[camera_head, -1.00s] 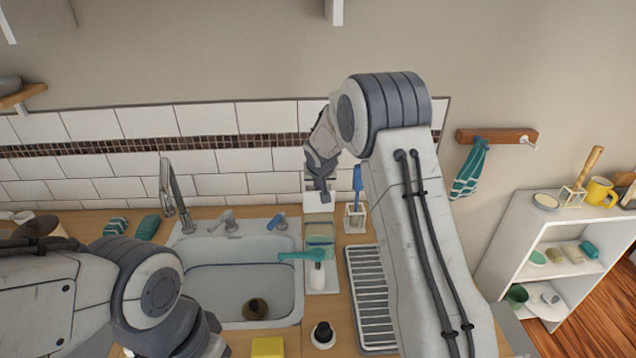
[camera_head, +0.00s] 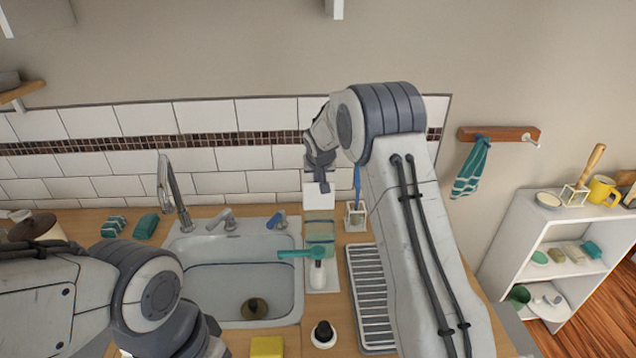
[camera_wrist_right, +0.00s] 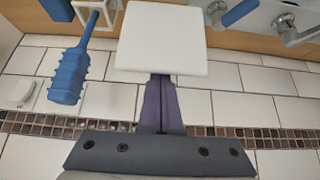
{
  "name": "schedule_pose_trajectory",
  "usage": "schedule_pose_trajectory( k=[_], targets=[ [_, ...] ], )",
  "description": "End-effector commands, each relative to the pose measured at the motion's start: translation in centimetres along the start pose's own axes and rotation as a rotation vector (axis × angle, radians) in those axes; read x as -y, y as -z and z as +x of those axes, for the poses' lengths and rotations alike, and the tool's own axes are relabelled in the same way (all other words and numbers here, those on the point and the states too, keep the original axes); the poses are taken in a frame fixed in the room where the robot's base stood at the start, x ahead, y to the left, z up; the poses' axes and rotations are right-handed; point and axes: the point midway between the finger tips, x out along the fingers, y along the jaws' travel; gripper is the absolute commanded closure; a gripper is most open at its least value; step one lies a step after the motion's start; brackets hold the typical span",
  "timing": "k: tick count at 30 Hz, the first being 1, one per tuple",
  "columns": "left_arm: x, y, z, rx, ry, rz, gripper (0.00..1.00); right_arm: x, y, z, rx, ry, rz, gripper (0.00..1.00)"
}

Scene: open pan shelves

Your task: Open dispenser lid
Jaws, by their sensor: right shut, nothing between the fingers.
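The dispenser (camera_head: 320,233) is a translucent green container behind the sink's right corner, against the tiled wall. Its white square lid (camera_head: 317,202) stands raised at the back, roughly upright. In the right wrist view the lid (camera_wrist_right: 161,38) fills the top middle. My right gripper (camera_head: 321,185) is at the lid's top edge, shut and empty. In the wrist view its fingers (camera_wrist_right: 160,90) reach to the lid and their tips are hidden by it, so contact is unclear. My left arm is at lower left; its fingers are out of sight.
A blue brush (camera_head: 357,185) stands in a white holder (camera_head: 355,217) right of the dispenser.

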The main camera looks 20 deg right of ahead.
Motion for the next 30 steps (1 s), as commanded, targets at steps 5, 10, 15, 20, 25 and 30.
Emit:
schedule_pose_trajectory(
  k=[5, 10, 15, 20, 25, 30],
  targets=[
    [0.1, 0.0, 0.7, 0.000, 0.000, 0.000, 0.50, 0.0, -0.5, -0.1, -0.001, 0.000, 0.000, 1.00],
    [0.1, -0.1, 1.6, 0.000, 0.000, 0.000, 0.50, 0.0, -1.2, -0.6, -0.001, 0.000, -0.001, 1.00],
    [0.1, -0.1, 1.7, 0.000, 0.000, 0.001, 0.50, 0.0, -1.3, -1.0, -0.001, 0.000, -0.001, 1.00],
    [0.1, -0.1, 1.1, 0.000, 0.000, 0.001, 0.50, 0.1, -0.8, -2.6, -0.003, 0.001, 0.000, 1.00],
    [0.1, -0.1, 1.5, -0.001, 0.000, 0.000, 0.50, -0.1, -0.2, -5.8, -0.008, -0.001, 0.002, 1.00],
    [0.2, -0.1, 2.6, 0.000, 0.000, 0.001, 0.50, 0.4, 0.6, -9.6, -0.008, 0.004, -0.001, 1.00]
  ],
)
